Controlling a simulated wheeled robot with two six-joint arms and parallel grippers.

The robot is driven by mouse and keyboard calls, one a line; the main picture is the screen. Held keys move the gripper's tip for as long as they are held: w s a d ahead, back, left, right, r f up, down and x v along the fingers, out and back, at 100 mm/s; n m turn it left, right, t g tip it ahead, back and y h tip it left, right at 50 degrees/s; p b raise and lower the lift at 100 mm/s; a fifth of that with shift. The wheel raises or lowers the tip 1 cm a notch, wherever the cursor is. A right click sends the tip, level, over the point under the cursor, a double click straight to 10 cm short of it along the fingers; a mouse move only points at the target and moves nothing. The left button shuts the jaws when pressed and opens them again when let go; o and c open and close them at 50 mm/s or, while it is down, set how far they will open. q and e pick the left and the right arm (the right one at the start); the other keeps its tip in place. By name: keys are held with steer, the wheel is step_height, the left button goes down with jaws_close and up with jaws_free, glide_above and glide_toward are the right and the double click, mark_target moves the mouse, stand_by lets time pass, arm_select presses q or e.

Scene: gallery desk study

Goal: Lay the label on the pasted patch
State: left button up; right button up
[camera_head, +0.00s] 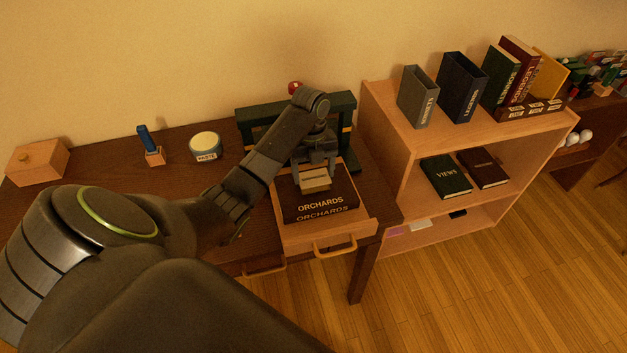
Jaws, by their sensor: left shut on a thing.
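My left gripper (316,176) points down over a dark book marked ORCHARDS (320,203). It is shut on a small cream label (316,181), which it holds at the book's upper face. I cannot tell whether the label touches the book. The pasted patch cannot be made out; the label and gripper may hide it. A round pot marked PASTE (206,147) stands on the desk to the left. My right gripper is not in view.
A dark green press frame (256,119) stands behind the book. A blue-handled tool (147,140) in a wooden block and a wooden box (38,160) stand left. A shelf unit (390,108) with books and slipcases stands close on the right.

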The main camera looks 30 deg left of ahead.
arm_select(q)
step_height(320, 180, down, 2)
steer(key=shift+f, duration=0.1)
steer(key=shift+s, duration=0.1)
